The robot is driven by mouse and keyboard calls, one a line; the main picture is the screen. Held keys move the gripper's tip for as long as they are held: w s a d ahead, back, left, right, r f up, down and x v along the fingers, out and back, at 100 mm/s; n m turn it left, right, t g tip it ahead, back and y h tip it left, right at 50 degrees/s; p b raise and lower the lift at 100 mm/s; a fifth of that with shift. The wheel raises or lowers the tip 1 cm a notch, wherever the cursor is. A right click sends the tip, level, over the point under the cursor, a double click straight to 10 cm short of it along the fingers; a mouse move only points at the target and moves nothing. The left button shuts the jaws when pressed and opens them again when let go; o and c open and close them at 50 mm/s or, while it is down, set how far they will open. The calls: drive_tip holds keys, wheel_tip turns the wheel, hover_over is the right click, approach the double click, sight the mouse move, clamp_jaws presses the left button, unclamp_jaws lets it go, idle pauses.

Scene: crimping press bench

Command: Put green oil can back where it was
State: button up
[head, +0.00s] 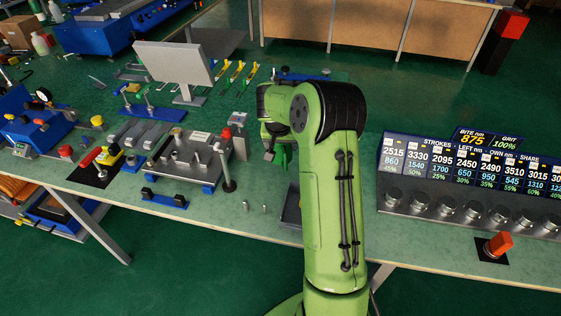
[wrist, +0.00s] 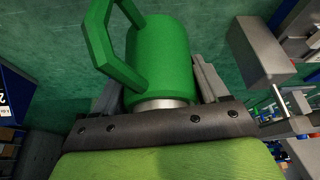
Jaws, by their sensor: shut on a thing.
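The green oil can (wrist: 165,55) fills the middle of the wrist view, with its angular handle (wrist: 105,40) to the left and a pale metal band at its near end. My gripper (wrist: 158,85) is shut on the can, with a finger on either side of it. In the head view my gripper (head: 270,141) is over the bench, right of the fixture plate. Only a small part of the green can (head: 285,158) shows there below it; my arm hides the rest. I cannot tell whether the can touches the bench.
A display panel (head: 470,180) with knobs is on the right. The bench front (head: 258,222) holds two small pins.

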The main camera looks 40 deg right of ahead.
wheel_tip(320, 180, down, 5)
drive_tip(key=shift+r+b, duration=0.1)
drive_tip(key=shift+b, duration=0.5)
drive_tip(key=shift+f, duration=0.2)
drive_tip(key=o, duration=1.2)
drive_tip(key=shift+c, duration=0.2)
